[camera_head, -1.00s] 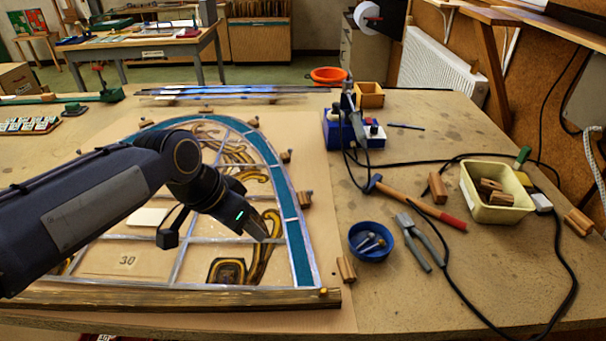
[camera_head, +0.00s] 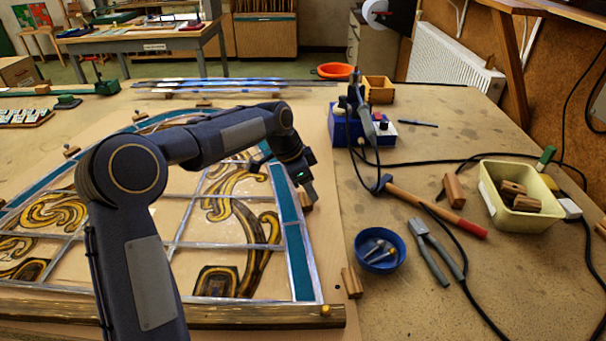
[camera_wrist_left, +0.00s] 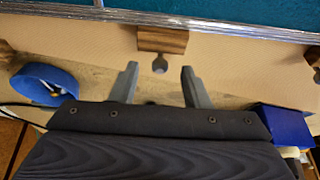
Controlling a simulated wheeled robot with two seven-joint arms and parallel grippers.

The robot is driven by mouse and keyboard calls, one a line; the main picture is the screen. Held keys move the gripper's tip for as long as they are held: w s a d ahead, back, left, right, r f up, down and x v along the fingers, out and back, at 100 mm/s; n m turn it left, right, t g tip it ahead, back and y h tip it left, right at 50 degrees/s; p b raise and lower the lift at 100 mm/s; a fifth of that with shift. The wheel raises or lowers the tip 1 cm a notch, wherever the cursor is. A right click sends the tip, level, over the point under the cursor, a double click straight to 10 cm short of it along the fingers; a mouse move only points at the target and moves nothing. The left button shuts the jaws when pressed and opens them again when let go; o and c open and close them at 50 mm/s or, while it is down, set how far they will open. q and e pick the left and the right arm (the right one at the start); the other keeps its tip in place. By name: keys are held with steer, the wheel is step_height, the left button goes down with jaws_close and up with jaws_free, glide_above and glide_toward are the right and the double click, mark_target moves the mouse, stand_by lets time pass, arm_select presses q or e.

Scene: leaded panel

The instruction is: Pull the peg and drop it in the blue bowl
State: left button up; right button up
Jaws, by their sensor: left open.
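A wooden block with a grey round-headed peg (camera_wrist_left: 160,64) sits against the right edge of the leaded panel (camera_head: 290,215); its block (camera_wrist_left: 163,40) shows in the left wrist view. My left gripper (camera_wrist_left: 158,80) is open, its two fingertips on either side of and just short of the peg head, apart from it. In the head view my left gripper (camera_head: 309,190) is low at the panel's right edge and mostly hides that block. The blue bowl (camera_head: 380,264) stands to the right and nearer, with a few pegs in it; it also shows in the left wrist view (camera_wrist_left: 38,88). My right gripper is out of view.
A blue soldering station (camera_head: 343,128) stands beyond the gripper. A hammer (camera_head: 430,205), pliers (camera_head: 436,252) and a cream tub (camera_head: 519,212) of wooden blocks lie right of the bowl. Another block (camera_head: 352,283) is near the panel's front corner. Black cable crosses the table.

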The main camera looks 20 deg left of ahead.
arm_select(q)
steer(key=shift+x, duration=1.35)
steer(key=shift+c, duration=0.4)
jaws_close()
steer(key=c, duration=0.6)
jaws_free()
jaws_close()
steer(key=shift+r, duration=0.2)
steer(key=shift+r+p, duration=1.5)
steer(key=shift+r, duration=0.05)
